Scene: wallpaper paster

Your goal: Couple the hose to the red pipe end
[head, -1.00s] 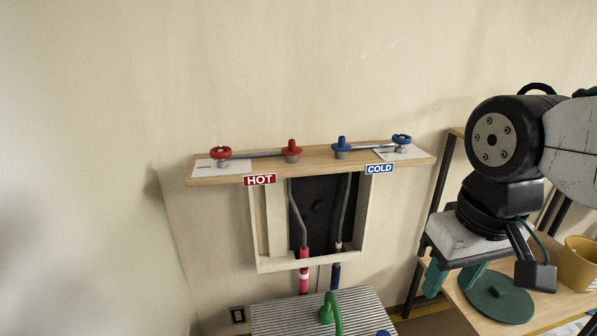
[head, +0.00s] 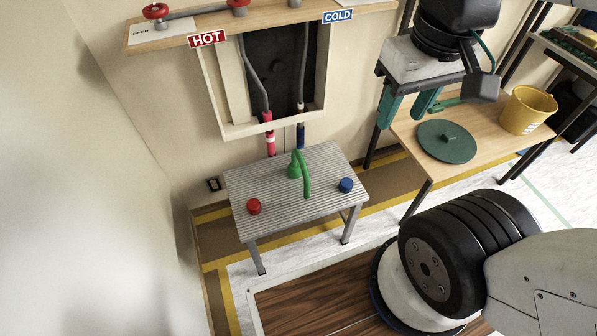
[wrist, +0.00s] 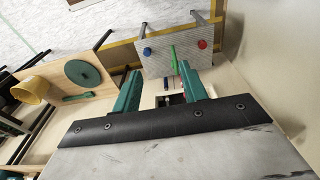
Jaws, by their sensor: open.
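The green hose (head: 301,174) stands as an arch on a grey ribbed step (head: 248,178); it also shows in the wrist view (wrist: 174,62). Under the HOT sign, a grey pipe runs down to the red pipe end (head: 270,148), which has a pale band and stops behind the step's back edge. My gripper (head: 404,112) is open and empty, up and right of the step in the head view. In the wrist view its teal fingers (wrist: 159,70) are spread, with the step beyond them. The hose's lower end is hard to make out.
A red cap (head: 253,206) and a blue cap (head: 346,185) sit on the step. A dark blue pipe end (head: 300,134) hangs beside the red one. A wooden table (head: 413,160) at right holds a green disc (head: 446,142) and a yellow bucket (head: 527,110).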

